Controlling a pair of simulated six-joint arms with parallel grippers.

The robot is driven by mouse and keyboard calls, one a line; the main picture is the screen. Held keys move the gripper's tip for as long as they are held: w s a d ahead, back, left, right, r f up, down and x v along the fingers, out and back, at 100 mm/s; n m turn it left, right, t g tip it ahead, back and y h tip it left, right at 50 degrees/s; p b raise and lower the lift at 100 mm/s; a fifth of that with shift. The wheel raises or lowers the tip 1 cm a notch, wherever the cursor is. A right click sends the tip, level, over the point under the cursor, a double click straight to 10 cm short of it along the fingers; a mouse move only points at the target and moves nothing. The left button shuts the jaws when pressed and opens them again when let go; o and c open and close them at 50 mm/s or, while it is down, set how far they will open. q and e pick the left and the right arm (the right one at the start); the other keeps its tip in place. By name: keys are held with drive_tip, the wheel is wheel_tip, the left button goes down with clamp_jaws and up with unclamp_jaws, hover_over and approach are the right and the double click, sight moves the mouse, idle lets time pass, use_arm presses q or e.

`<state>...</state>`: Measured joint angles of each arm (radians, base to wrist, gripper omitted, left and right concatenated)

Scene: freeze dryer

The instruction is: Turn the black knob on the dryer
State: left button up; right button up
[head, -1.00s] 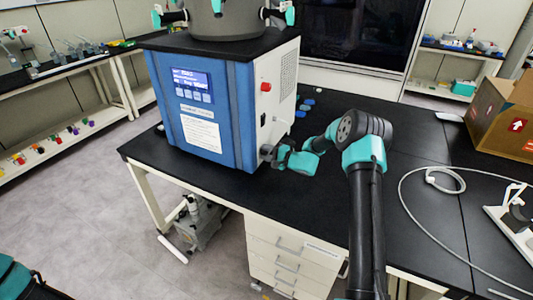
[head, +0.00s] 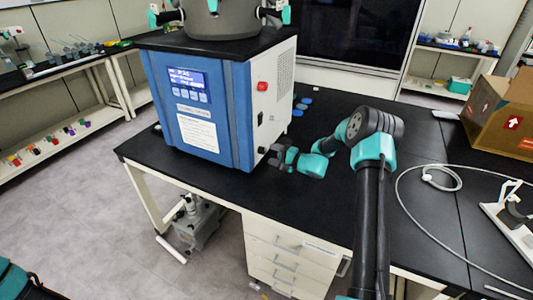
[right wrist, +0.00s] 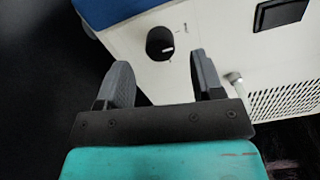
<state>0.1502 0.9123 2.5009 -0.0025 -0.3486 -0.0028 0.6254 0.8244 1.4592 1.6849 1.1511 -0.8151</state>
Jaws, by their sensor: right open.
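The dryer (head: 241,110) is a blue and white box standing on the black bench. Its black knob (right wrist: 160,43) shows in the right wrist view, low on the white side panel, round with a white pointer line toward the right. In the head view the knob is very small beside my gripper. My right gripper (head: 273,157) is by the lower part of that panel. In the right wrist view my right gripper (right wrist: 162,75) is open and empty, its fingers apart, with the knob just beyond the gap between the fingertips. My left gripper is out of view.
A black rocker switch (right wrist: 280,12), a small metal fitting (right wrist: 234,78) and vent slots are near the knob. A red button (head: 262,86) is higher on the panel. A cardboard box (head: 500,112) and a looped white cable (head: 440,178) are on the right of the bench.

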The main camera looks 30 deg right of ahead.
drive_tip(key=v, duration=1.2)
drive_tip(key=shift+s+d, duration=0.15)
drive_tip(key=shift+s, duration=0.1)
drive_tip(key=s+a+n+g, duration=0.2)
drive_tip(key=a+g, duration=0.2)
drive_tip(key=a, duration=0.6)
drive_tip(key=s+a+n+g, duration=0.2)
drive_tip(key=a+g, duration=0.3)
drive_tip(key=a, duration=0.6)
drive_tip(key=s+a+f+n+g+h, duration=0.2)
drive_tip(key=s+a+f+n+h, duration=0.1)
drive_tip(key=s+f, duration=0.6)
drive_tip(key=s+a+f+n+g+h, duration=0.3)
drive_tip(key=s+a+f, duration=0.3)
drive_tip(key=s+f, duration=0.3)
wheel_tip(320, 180, down, 3)
drive_tip(key=shift+s+a+f+n, duration=0.15)
drive_tip(key=shift+s+a+n, duration=0.2)
drive_tip(key=shift+n, duration=0.45)
